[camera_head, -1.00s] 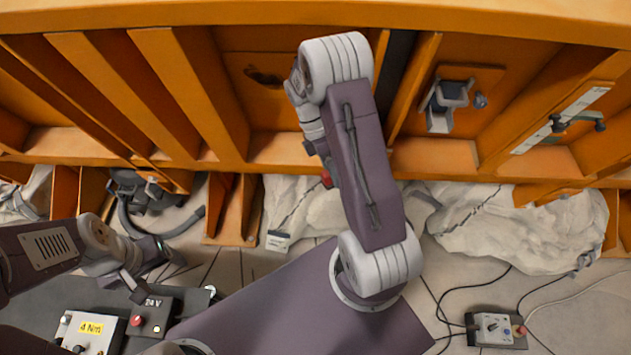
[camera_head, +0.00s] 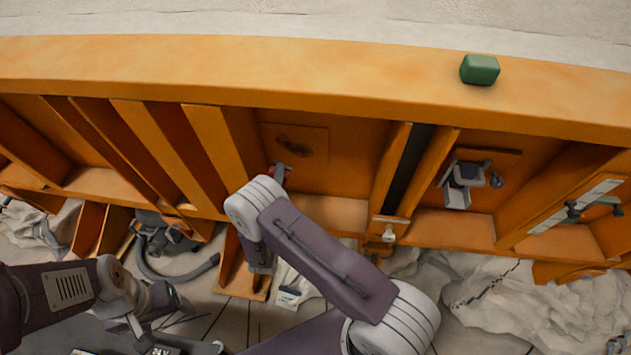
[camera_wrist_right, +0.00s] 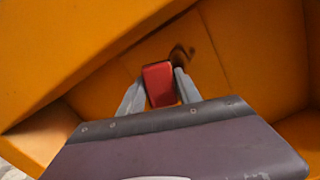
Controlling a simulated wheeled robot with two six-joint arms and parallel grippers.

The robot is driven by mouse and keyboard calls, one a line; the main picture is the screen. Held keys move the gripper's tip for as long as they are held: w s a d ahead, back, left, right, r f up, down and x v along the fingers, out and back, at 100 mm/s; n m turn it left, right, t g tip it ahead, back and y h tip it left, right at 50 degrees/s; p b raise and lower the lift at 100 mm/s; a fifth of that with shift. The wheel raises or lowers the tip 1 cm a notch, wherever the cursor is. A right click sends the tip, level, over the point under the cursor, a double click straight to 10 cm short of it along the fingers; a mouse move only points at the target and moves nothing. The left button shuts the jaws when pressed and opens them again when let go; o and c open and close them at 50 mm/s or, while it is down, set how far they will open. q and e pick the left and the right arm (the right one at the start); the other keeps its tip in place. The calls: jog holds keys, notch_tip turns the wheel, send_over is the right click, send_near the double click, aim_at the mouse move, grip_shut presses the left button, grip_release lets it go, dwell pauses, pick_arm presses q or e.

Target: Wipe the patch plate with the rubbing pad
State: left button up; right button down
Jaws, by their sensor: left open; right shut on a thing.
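The patch plate (camera_head: 310,160) is a square orange plate with a dark smudge, set in a bay of the orange ribbed wall. Its smudge shows in the right wrist view (camera_wrist_right: 181,55), just beyond the pad. My right gripper (camera_head: 279,176) is shut on the red rubbing pad (camera_wrist_right: 159,84), which also shows in the head view (camera_head: 286,171) at the plate's lower left. I cannot tell whether the pad touches the plate. My left gripper (camera_head: 135,324) is open and low at the left, away from the plate; its fingers are small and partly unclear.
Orange ribs (camera_head: 222,145) flank the bay. A green block (camera_head: 481,69) sits on the top beam. A grey clamp-like fitting (camera_head: 462,182) and a pale strip with a dark handle (camera_head: 577,207) are to the right. A dark hose (camera_head: 180,270) and whitish rocks (camera_head: 520,305) lie below.

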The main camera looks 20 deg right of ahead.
jog(key=shift+n+t+y, duration=0.5)
jog(key=shift+t+y, duration=0.2)
jog(key=shift+y, duration=0.1)
jog(key=shift+w+d+r, duration=0.1)
jog(key=shift+w+r, duration=0.1)
jog(key=shift+w, duration=0.7)
jog(key=shift+w+d+r, duration=0.1)
jog(key=shift+w+r, duration=0.1)
jog(key=shift+w, duration=0.7)
jog(key=shift+w+d+r, duration=0.1)
jog(key=shift+w+r, duration=0.1)
jog(key=shift+w, duration=0.7)
jog(key=shift+b+x, duration=0.5)
jog(key=shift+x, duration=0.3)
